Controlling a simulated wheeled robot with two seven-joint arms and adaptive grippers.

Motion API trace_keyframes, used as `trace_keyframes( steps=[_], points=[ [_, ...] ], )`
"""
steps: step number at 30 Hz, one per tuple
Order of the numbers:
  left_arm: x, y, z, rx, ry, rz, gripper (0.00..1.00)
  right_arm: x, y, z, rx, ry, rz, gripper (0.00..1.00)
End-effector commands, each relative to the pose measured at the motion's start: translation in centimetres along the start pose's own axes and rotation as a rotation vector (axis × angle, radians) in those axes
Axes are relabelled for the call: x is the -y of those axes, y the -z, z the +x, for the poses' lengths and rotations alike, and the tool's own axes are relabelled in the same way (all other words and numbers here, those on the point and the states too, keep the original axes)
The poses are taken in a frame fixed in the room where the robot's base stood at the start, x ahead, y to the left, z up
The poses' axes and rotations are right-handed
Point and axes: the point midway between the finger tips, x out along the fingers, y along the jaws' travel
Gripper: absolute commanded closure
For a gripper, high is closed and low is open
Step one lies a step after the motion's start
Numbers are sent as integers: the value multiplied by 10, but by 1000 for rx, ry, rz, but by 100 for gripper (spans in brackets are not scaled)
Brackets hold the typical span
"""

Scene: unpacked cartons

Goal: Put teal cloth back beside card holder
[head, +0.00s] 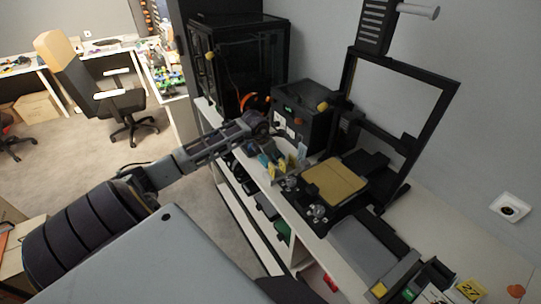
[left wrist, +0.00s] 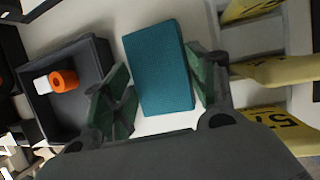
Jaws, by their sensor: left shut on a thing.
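The teal cloth (left wrist: 158,68), a flat folded block, lies between the two green-padded fingers of my left gripper (left wrist: 160,88) in the left wrist view. The gripper is shut on it, above a white surface. In the head view my left gripper (head: 268,143) reaches over the white shelf top, and the cloth is too small and covered to make out clearly there. The card holder, a grey rack with yellow cards (left wrist: 268,72), stands just right of the gripper in the left wrist view. Its yellow cards also show in the head view (head: 282,163). My right gripper is not in view.
A dark tray (left wrist: 98,52) with an orange and white item (left wrist: 62,81) lies left of the gripper in the wrist view. In the head view, a 3D printer with a tan bed (head: 335,182) stands right of the gripper, and a black box (head: 304,112) behind.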

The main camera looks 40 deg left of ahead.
Motion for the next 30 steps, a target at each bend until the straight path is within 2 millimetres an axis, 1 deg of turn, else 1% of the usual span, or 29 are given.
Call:
trace_keyframes(
  steps=[1,3,17,23,30],
  points=[
    [0,0,0,0,0,0,41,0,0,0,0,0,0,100],
    [0,0,0,0,0,0,33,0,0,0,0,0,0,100],
    [0,0,-3,1,0,0,33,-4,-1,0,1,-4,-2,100],
    [-1,0,-14,1,-2,1,33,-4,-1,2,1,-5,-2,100],
    [-1,0,-39,0,-1,2,33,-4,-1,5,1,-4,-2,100]
  ],
)
